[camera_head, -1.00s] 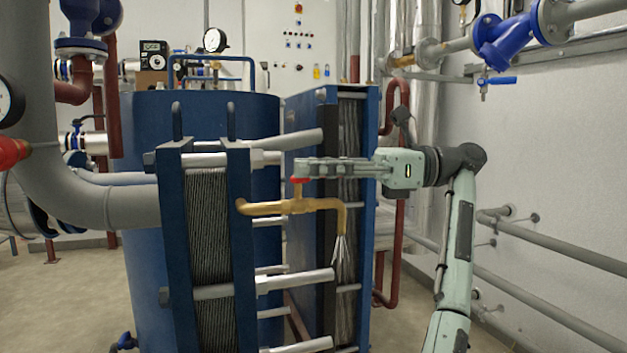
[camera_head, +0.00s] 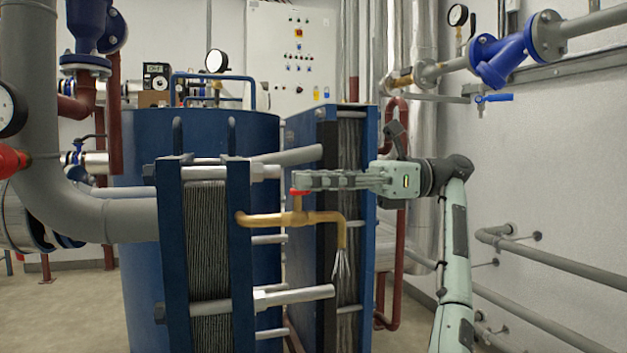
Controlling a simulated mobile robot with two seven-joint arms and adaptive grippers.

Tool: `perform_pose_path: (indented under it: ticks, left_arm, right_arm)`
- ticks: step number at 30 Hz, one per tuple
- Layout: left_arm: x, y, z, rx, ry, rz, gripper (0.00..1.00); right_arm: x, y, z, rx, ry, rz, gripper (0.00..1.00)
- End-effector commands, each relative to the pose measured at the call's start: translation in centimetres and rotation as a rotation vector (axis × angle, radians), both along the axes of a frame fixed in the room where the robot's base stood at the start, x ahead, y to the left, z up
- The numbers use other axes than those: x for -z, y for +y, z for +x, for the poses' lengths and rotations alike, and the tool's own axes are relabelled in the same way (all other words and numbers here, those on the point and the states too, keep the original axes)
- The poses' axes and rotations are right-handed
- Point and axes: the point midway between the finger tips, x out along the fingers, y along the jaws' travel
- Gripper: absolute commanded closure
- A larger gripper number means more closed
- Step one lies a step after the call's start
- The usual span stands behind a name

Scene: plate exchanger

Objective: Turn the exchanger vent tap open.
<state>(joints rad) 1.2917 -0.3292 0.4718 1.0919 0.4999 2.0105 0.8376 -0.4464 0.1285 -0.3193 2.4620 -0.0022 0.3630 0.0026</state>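The exchanger vent tap has a small red handle (camera_head: 299,192) on a brass pipe (camera_head: 275,219) that runs right from the front plate pack and bends down. Pale streaks (camera_head: 341,264) hang below its open end, like a spray.
The blue front frame (camera_head: 240,265) with its plate pack stands left of the tap. A blue rear frame (camera_head: 368,230) stands close behind the fingers. Silver tie bars (camera_head: 295,295) cross below the brass pipe. Grey wall pipes (camera_head: 560,268) run at the right.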

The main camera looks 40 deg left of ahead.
Motion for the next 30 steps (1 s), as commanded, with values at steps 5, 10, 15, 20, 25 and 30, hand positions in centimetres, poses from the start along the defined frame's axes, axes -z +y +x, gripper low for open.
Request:
perform_pose_path:
  ticks: [5,10,15,20,25,30]
  left_arm:
    - [0.0,0.0,0.0,0.000,0.000,0.000,0.61]
    - [-0.1,0.0,0.0,0.000,-0.001,0.001,0.61]
    - [-1.5,0.0,0.0,0.000,-0.003,0.002,0.61]
    - [-4.6,0.0,0.0,0.000,-0.004,0.002,0.61]
    - [-7.7,0.0,0.0,0.000,-0.003,0.000,0.61]
    - [-9.6,0.0,0.0,0.000,-0.001,0.001,0.61]
  right_arm:
    - [0.0,0.0,0.0,0.000,0.001,0.000,0.74]
    - [0.0,0.0,0.0,-0.001,0.001,0.000,0.74]
    - [0.0,0.0,0.0,-0.001,0.001,0.000,0.74]
    - [0.0,0.0,0.0,-0.001,0.001,0.000,0.74]
    - [0.0,0.0,0.0,-0.001,0.001,0.000,0.74]
    - [0.0,0.0,0.0,-0.001,0.001,0.000,0.74]
